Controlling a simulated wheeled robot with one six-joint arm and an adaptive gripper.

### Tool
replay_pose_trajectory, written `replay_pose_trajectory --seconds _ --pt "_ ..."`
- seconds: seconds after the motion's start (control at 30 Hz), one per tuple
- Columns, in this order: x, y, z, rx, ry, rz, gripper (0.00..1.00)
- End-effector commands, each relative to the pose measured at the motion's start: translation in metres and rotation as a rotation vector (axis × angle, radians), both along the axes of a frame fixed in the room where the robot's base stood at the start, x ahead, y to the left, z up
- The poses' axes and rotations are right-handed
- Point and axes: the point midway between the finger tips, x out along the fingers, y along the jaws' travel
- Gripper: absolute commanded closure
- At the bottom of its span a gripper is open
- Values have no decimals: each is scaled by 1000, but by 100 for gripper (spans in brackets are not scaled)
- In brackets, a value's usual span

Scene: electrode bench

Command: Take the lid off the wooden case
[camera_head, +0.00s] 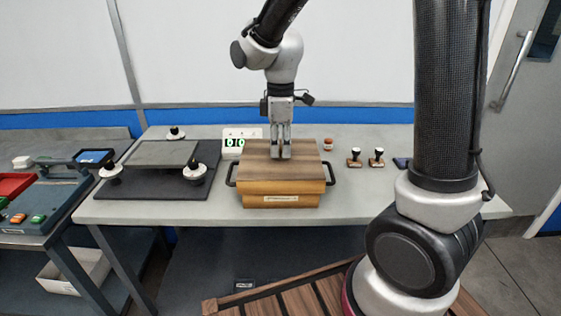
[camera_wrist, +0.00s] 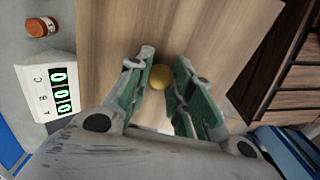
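The wooden case (camera_head: 282,200) stands on the grey bench in the head view, with a black handle at each side. Its brown wood-grain lid (camera_head: 255,150) lies on top, level; any gap under it is too small to tell. My gripper (camera_head: 283,154) points straight down over the middle of the lid. In the wrist view a round brass knob (camera_wrist: 160,78) on the lid sits between the green-padded fingers of my gripper (camera_wrist: 163,62). The knob is hidden by the fingers in the head view.
A digital display (camera_head: 238,138) stands behind the case, with a small orange jar (camera_head: 328,144) at back right. Two stamp-like pieces (camera_head: 377,157) stand further right. A black mat (camera_head: 150,186) with a grey plate is left.

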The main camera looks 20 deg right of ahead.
Motion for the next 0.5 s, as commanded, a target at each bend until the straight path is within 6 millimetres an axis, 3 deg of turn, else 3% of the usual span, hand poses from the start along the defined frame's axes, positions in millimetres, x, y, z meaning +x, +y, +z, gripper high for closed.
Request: replay_pose_trajectory --seconds 0.37,0.5 --pt "0 0 1 1 -1 0 100" --pt "1 0 11 1 -3 0 100"
